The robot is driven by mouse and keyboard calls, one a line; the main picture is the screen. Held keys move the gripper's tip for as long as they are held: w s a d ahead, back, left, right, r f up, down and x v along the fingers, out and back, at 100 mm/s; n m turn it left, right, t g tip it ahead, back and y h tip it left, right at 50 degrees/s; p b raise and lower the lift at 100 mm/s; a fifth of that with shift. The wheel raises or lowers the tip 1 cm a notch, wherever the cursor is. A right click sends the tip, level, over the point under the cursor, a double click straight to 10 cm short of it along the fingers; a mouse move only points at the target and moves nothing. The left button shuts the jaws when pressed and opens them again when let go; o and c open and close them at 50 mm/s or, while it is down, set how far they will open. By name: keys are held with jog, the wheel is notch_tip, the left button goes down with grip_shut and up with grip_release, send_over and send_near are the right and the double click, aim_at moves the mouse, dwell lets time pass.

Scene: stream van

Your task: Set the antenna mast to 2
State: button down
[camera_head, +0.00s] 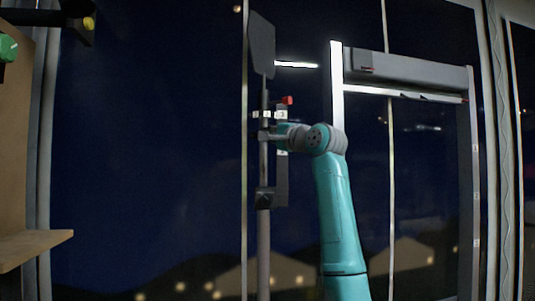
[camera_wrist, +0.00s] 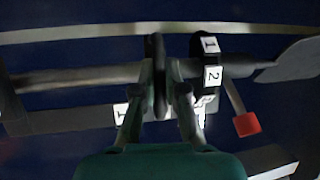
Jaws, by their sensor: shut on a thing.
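The antenna mast (camera_head: 264,232) is a grey upright pole with a dark flat paddle (camera_head: 268,45) at its top. In the wrist view the mast (camera_wrist: 85,77) lies across the picture. A dark ring with white number labels (camera_wrist: 211,62) surrounds it, with 1 and 2 readable. A red-tipped lever (camera_wrist: 247,123) sticks out beside the ring; the red tip also shows in the head view (camera_head: 287,100). My gripper (camera_wrist: 161,80) is shut on a dark flange (camera_wrist: 157,50) on the mast, left of the ring in the wrist view. My gripper partly hides the mast there.
A dark bracket (camera_head: 281,185) with white labels runs beside the mast. To the right stands a white-edged frame (camera_head: 337,85) with a grey box (camera_head: 410,72) across its top. A wooden shelf (camera_head: 35,245) is at the far left. The dark panel between is clear.

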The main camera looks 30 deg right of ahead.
jog(key=shift+r, duration=1.45)
jog(key=c, duration=1.2)
grip_release()
jog(key=v, duration=1.2)
jog(key=shift+f, duration=0.1)
